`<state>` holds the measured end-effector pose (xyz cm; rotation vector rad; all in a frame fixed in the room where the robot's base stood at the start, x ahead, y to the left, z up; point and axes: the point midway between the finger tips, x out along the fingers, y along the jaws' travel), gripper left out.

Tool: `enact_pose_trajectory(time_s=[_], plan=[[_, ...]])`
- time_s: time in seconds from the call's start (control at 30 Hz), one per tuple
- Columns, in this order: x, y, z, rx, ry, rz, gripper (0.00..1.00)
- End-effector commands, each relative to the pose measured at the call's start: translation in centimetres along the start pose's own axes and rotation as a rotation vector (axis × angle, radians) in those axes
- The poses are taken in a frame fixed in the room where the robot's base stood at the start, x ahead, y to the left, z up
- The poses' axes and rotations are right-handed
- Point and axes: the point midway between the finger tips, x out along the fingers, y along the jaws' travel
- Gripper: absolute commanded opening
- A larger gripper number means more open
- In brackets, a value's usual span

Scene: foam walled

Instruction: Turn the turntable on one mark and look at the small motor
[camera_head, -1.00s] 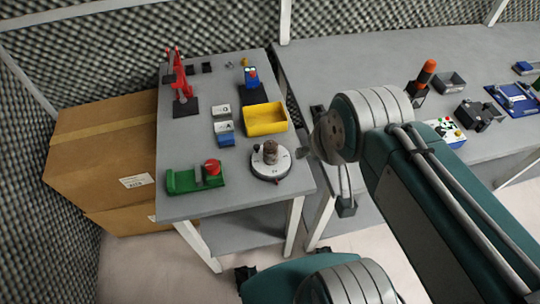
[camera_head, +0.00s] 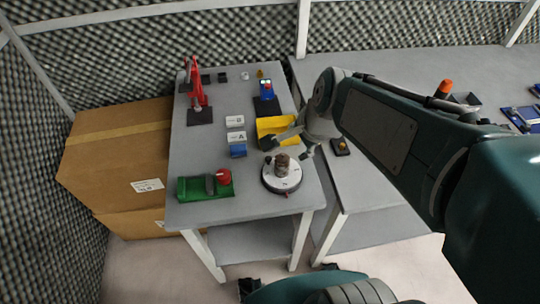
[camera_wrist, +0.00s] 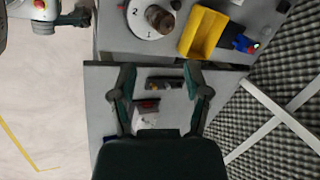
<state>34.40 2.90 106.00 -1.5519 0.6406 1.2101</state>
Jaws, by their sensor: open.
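The turntable (camera_head: 281,183) is a round white-topped disc with a dark base near the front right corner of the left table. Numbers show on its top, and a small red piece shows at its front edge. The small motor (camera_head: 282,162), a brown cylinder, stands on its middle. My gripper (camera_head: 288,147) is open and empty, with its fingers above and behind the turntable in the head view, apart from it as far as I can tell. In the wrist view the turntable (camera_wrist: 138,18) and motor (camera_wrist: 159,18) lie beyond the open fingers (camera_wrist: 158,70).
The yellow bin (camera_head: 268,125) is close behind my fingers, partly hidden. A green fixture with a red knob (camera_head: 206,187) lies left of the turntable. A gap separates the two tables.

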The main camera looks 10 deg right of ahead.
Motion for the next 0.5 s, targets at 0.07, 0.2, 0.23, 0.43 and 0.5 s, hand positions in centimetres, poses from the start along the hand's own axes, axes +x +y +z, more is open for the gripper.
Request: enact_pose_trajectory(time_s=[0.07,0.2,0.23,0.43,0.5], plan=[[1.7,-0.9,-0.3,0.189,-0.026,0.016,0.62],[4.6,-2.2,-0.9,0.533,-0.058,0.042,0.62],[5.3,-2.4,-1.1,0.607,-0.063,0.048,0.62],[9.1,-3.6,-1.9,1.031,-0.082,0.092,0.62],[9.8,-3.8,-2.0,1.121,-0.084,0.101,0.62]])
